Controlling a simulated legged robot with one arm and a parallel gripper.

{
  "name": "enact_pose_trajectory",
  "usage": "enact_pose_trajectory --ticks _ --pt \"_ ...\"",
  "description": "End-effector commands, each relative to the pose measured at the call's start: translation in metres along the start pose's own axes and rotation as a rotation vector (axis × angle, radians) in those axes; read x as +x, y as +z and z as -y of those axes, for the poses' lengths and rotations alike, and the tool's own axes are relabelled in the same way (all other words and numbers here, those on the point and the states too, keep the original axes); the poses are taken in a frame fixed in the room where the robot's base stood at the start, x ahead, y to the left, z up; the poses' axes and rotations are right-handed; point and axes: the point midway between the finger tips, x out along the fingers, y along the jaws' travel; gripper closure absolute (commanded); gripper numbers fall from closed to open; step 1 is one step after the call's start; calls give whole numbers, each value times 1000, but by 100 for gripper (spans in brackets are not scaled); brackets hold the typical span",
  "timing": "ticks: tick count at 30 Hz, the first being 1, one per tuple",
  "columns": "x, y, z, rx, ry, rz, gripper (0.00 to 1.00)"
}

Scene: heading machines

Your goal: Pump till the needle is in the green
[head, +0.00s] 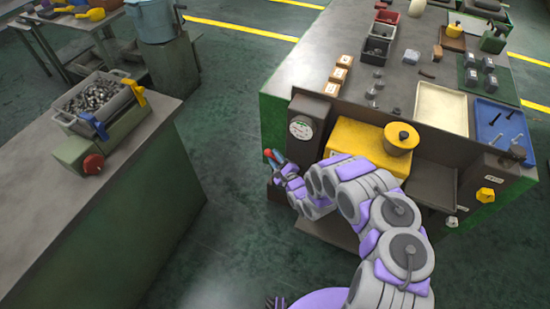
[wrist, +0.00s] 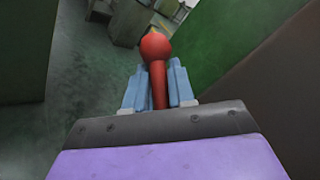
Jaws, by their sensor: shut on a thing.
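A round white gauge (head: 301,128) sits on a dark box on the front left of the machine bench. Its needle is too small to read. Left of and below it, my gripper (head: 275,160) is shut on a red-tipped handle (head: 268,153). In the wrist view, the red handle (wrist: 156,75) with a round knob stands between the two blue fingers of my gripper (wrist: 158,90). The pump's yellow body (head: 355,139) with a round yellow cap (head: 401,138) is right of the gauge, partly behind my arm. The handle's lower end is hidden.
The bench top (head: 330,50) carries bins, blocks, a cream tray (head: 441,108) and a blue tray (head: 502,125). A yellow knob (head: 485,195) is at the bench's front right. Another bench (head: 130,190) stands left, with open green floor between.

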Motion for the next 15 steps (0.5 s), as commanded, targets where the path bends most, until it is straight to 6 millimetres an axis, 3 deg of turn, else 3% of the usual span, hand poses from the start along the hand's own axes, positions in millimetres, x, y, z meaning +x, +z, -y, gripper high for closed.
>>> enact_pose_trajectory --ticks 15 --pt "-6 14 14 119 -108 116 100"
